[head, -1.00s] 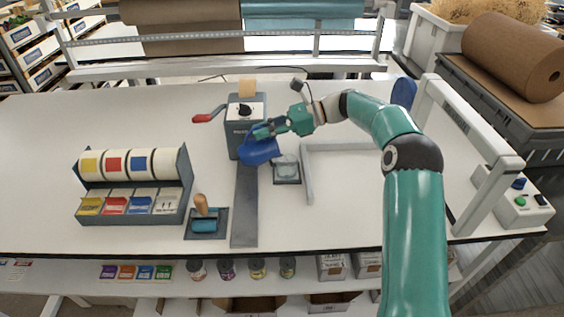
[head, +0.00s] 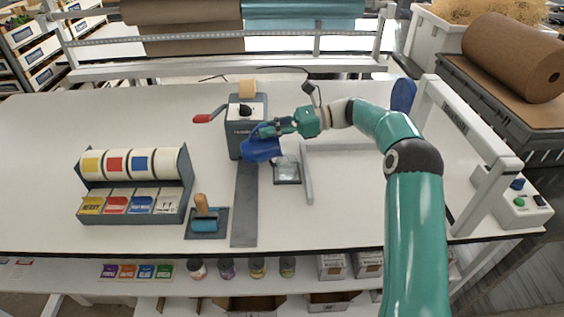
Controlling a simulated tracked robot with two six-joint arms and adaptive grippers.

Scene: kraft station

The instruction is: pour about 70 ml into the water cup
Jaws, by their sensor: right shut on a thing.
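My right gripper (head: 272,130) is shut on a blue jug (head: 262,150), held above the table in front of the grey dispenser machine. The jug looks tilted; its spout and inside are too small to make out. Just to its right a dark square pad (head: 288,181) lies on the table. The water cup shows as a faint clear shape (head: 287,168) on that pad, close beside the jug. I cannot tell the water level or whether water is flowing. My left gripper is not in view.
The grey machine (head: 238,143) with a red-handled crank stands behind the jug. A grey strip (head: 245,215) runs toward the front edge. A raised light-grey angle bar (head: 308,180) is right of the pad.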

